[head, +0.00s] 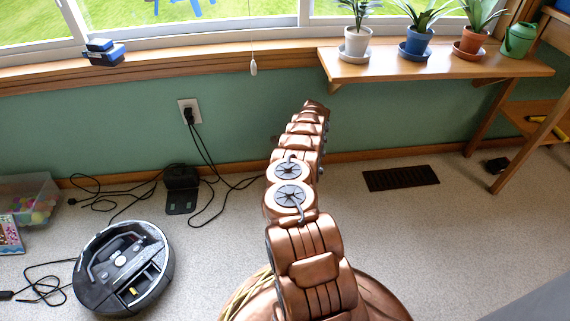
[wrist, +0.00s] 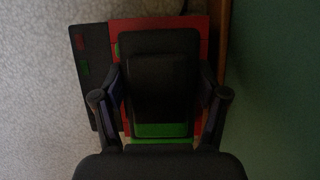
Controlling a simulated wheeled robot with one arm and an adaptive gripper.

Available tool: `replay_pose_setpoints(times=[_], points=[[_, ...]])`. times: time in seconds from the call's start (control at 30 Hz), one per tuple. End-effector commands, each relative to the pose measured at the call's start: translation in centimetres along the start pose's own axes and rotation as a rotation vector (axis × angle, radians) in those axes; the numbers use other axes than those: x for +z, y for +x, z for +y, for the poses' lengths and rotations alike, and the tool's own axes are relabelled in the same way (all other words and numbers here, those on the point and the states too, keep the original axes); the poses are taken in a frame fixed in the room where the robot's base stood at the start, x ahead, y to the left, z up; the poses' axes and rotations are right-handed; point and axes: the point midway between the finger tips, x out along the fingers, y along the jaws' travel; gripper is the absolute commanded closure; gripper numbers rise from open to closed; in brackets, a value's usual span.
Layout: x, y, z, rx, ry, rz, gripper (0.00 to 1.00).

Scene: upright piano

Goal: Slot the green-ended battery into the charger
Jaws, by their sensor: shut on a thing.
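In the wrist view my gripper (wrist: 161,92) is shut on a dark battery (wrist: 160,88), with a finger on each side of it. The battery has a bright green end (wrist: 161,130) at the near side. Beyond and below it is a charger with a red part (wrist: 202,30) around the battery's outline and a black slab (wrist: 92,40) at the left bearing small red and green marks. The battery covers much of the red part. I cannot tell whether the battery touches the charger or sits in it. In the head view my arm hides the gripper and battery.
A green wall (wrist: 275,90) stands close at the gripper's right. In the head view a robot vacuum (head: 122,267) and a black dock (head: 182,190) with cords lie on the carpet at left. A floor vent (head: 401,178) is at right, below a plant shelf (head: 440,68).

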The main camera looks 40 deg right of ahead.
Motion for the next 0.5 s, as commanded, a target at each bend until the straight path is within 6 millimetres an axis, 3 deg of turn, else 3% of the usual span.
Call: replay_pose_setpoints(times=[0.5], points=[[-0.23, 0.55, -0.04, -0.001, 0.000, 0.000, 0.84]])
